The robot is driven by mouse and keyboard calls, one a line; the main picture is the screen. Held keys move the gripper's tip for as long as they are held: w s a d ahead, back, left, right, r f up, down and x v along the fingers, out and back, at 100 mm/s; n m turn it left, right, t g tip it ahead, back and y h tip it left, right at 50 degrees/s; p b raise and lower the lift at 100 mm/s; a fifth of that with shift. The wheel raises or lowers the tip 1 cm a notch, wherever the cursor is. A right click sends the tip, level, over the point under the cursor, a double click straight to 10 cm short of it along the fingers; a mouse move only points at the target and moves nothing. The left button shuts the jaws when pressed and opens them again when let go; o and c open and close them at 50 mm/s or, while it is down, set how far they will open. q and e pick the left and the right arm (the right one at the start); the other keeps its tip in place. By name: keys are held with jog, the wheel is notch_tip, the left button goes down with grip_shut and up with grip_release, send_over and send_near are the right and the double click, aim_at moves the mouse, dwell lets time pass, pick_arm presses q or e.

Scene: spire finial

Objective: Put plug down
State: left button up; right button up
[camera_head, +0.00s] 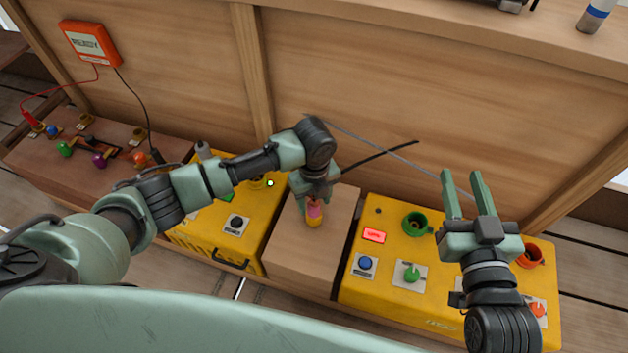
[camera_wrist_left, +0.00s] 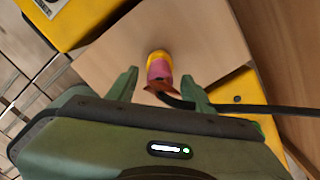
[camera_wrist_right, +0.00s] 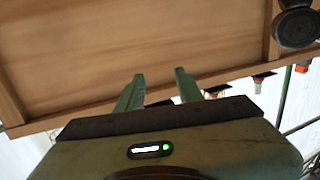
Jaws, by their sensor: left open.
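The plug (camera_head: 314,213) is yellow and pink and is on the wooden block (camera_head: 290,248) between the two yellow boxes. In the left wrist view the plug (camera_wrist_left: 159,68) sits between the fingers with a gap on each side, and a black cable runs from it to the right. My left gripper (camera_head: 312,208) is open around the plug, just above the block; it also shows in the left wrist view (camera_wrist_left: 162,82). My right gripper (camera_head: 462,182) is open and empty, raised over the right yellow box; its fingers also show in the right wrist view (camera_wrist_right: 160,82).
The right yellow box (camera_head: 392,293) has a green socket (camera_head: 415,223), an orange socket (camera_head: 530,257), a lit red sign and several knobs. The left yellow box (camera_head: 225,255) stands beside the block. A wooden back wall (camera_head: 400,110) rises behind. A side shelf (camera_head: 50,168) holds coloured parts below an orange box (camera_head: 90,42).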

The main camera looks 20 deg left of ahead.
pick_arm(q)
notch_tip(320, 180, up, 4)
jog(key=shift+r+p, duration=0.15)
jog(key=shift+p, duration=0.5)
notch_tip(320, 180, up, 4)
jog(key=shift+r+p, duration=0.25)
jog(key=shift+p, duration=0.45)
jog(key=s+d+n+t+h, duration=0.3)
jog(key=s+d+n+h, duration=0.2)
jog(key=s+d+n, duration=0.4)
jog(key=s+a+r+n+t+y, duration=0.1)
jog(key=s+a+r+n+t, duration=0.1)
jog(key=a+n, duration=0.4)
jog(key=s+a+r+n+t+y, duration=0.2)
jog(key=a+r+n+t, duration=0.1)
jog(key=a+n, duration=0.4)
jog(key=n, duration=0.3)
jog(key=shift+a+t+y, duration=0.25)
jog(key=shift+t+y, duration=0.05)
pick_arm(e)
jog(key=s+d+f+g+h, duration=0.1)
jog(key=s+d+f+g, duration=0.1)
jog(key=s+f+g, duration=0.2)
jog(key=s+d+f+g+h, duration=0.1)
jog(key=s+f+g, duration=0.3)
jog(key=f, duration=0.4)
jog(key=shift+d+f, duration=0.2)
jog(key=shift+d, duration=0.25)
